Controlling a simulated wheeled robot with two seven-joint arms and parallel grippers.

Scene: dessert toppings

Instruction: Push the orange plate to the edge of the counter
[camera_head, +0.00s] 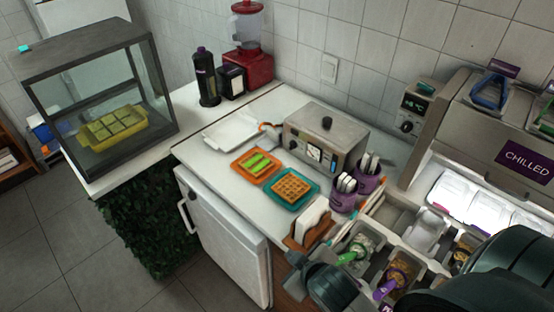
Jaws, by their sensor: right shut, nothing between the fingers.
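The orange plate (262,179) lies flat on the white counter and holds several green bars (259,162). It sits left of the teal plate (314,198), which holds a waffle (291,187). The two plates are close together. My right gripper (297,258) is low in the view, in front of the counter's right part near the napkin holder, and is shut and empty. It is well apart from the orange plate. My left gripper is not in view.
A white tray (231,130) lies behind the orange plate, and a metal appliance (325,138) stands behind the teal plate. A napkin holder (310,222) and purple cups (343,194) stand to the right. The counter's front edge (215,191) left of the plates is clear.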

